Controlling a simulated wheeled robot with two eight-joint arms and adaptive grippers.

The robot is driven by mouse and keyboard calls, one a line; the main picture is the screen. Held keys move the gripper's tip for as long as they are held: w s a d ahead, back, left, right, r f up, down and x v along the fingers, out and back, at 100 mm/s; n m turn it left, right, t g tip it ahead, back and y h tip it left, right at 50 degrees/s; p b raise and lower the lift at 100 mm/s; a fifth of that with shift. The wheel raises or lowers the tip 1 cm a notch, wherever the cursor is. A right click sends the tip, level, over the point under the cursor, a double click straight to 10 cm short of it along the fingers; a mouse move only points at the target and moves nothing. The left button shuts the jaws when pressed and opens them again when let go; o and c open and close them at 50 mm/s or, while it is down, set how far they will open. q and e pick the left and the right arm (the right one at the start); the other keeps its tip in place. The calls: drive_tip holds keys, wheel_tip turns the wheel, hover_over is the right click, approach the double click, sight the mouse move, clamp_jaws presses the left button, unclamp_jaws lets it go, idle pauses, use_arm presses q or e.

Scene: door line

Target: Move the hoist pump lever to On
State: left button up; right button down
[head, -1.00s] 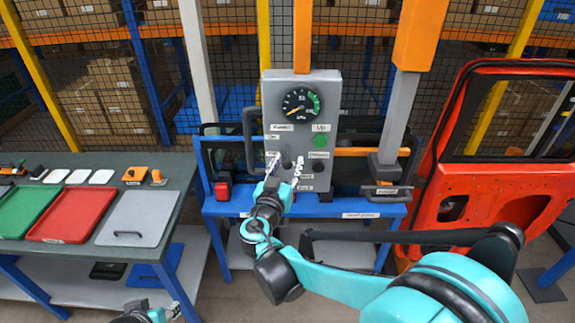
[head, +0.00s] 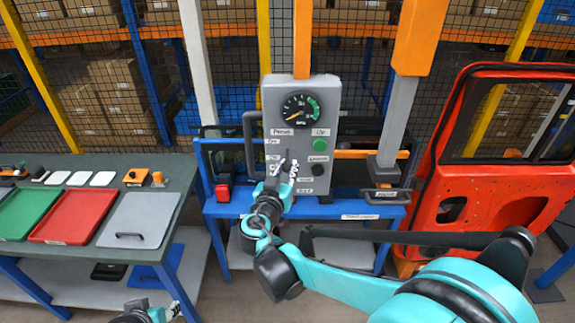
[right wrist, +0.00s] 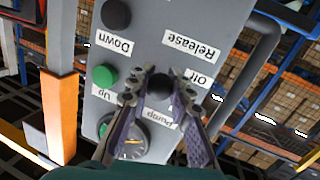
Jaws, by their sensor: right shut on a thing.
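The grey hoist control panel (head: 328,108) stands upright at the centre of the head view. Its pump lever ends in a dark round knob (right wrist: 160,86), seen between my right fingers in the upside-down right wrist view. My right gripper (head: 282,171) is shut on this knob; its fingertips (right wrist: 157,88) sit on either side of it. The Off label (right wrist: 199,77) is beside the fingers; the On label (head: 272,141) is on the panel's left side, above Off. The lever's shaft is mostly hidden. My left gripper (head: 173,310) is at the bottom edge, its opening unclear.
A green Up button (head: 320,145), a dark Down button and a gauge (head: 300,109) are close on the panel. A grey handle bar (head: 252,145) stands left of it. A table with trays (head: 137,221) is left, a red door (head: 500,165) right.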

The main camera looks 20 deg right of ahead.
sight(288, 165)
wheel_tip(288, 165, up, 4)
drive_tip(key=g+y+p, duration=0.1)
drive_tip(key=g+p, duration=0.1)
drive_tip(key=p, duration=0.2)
drive_tip(key=n+g+y+p, duration=0.1)
drive_tip(key=g+p, duration=0.2)
drive_tip(key=p, duration=0.1)
drive_tip(key=shift+s+f, duration=0.15)
drive_tip(key=shift+f, duration=0.05)
drive_tip(key=shift+w+r+n+g+y+p, duration=0.15)
drive_tip(key=shift+r+g+y+p, duration=0.2)
drive_tip(key=shift+g+p, duration=0.45)
drive_tip(key=shift+w+r+n+g+y+p, duration=0.1)
drive_tip(key=shift+r+n+g+y+p, duration=0.1)
drive_tip(key=shift+g+y+p, duration=0.4)
drive_tip(key=c, duration=1.3)
unclamp_jaws()
drive_tip(key=shift+c, duration=0.2)
drive_tip(key=v, duration=1.2)
drive_tip(key=shift+w+a, duration=0.1)
drive_tip(key=shift+w, duration=0.05)
